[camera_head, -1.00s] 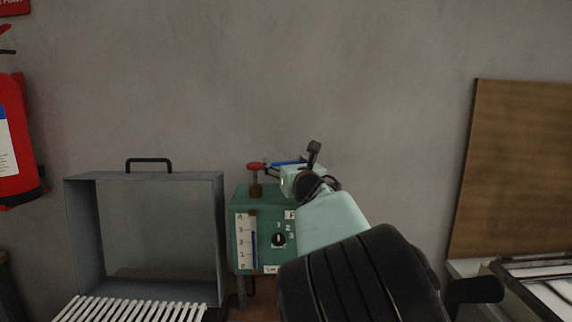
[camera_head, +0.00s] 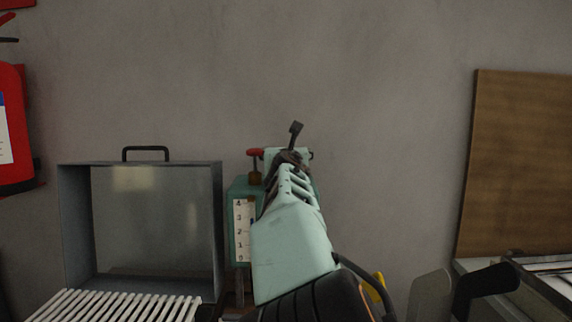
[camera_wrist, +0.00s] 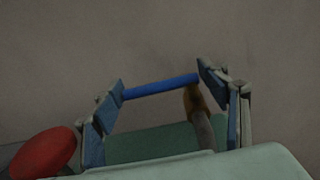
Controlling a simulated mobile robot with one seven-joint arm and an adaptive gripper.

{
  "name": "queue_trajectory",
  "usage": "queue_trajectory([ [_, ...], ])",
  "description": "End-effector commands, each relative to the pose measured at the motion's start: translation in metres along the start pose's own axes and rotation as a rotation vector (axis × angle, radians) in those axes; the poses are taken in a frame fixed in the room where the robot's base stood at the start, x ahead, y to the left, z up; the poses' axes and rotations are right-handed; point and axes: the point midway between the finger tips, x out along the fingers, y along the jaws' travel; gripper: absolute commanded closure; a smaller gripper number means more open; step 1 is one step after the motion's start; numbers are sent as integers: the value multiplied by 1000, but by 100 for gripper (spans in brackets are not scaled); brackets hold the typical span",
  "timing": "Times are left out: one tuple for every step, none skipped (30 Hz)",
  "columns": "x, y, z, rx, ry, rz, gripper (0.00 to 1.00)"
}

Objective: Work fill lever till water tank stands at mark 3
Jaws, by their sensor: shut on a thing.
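In the head view the green machine (camera_head: 238,188) stands against the wall, largely hidden behind my arm. Its gauge (camera_head: 241,231) carries a scale from 0 to 4; my arm covers the strip where the water level shows. In the wrist view my gripper (camera_wrist: 162,92) is shut on a blue bar (camera_wrist: 160,87), which looks like the fill lever's grip and spans between the two blue-padded fingers. A brown rod (camera_wrist: 197,115) rises to its right end. In the head view the gripper (camera_head: 288,156) is over the machine's top, its fingers unclear.
A red knob on a brass stem (camera_head: 254,153) stands beside my gripper; it shows large in the wrist view (camera_wrist: 42,153). An open grey box with a handle (camera_head: 140,165) and white slats (camera_head: 115,306) is left. A brown board (camera_head: 520,165) leans at the right.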

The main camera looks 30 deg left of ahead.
Motion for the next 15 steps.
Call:
queue_trajectory([
  [0, 0, -1, -2, -2, -10, 76],
  [0, 0, -1, -2, -3, -14, 76],
  [0, 0, 0, 0, -3, -18, 76],
  [0, 0, 0, 0, -2, -21, 76],
  [0, 0, 1, 1, -2, -22, 76],
  [0, 0, 1, 1, -2, -23, 76],
  [0, 0, 1, 1, -2, -23, 76],
  [0, 0, 1, 1, -1, -23, 76],
  [0, 0, 1, 2, -1, -22, 76],
  [0, 0, 1, 2, -1, -22, 76],
  [0, 0, 1, 2, -1, -22, 76],
  [0, 0, 1, 2, -1, -22, 76],
  [0, 0, 1, 2, -1, -22, 30],
  [0, 0, 1, 2, -1, -22, 27],
  [0, 0, 1, 2, -1, -22, 24],
])
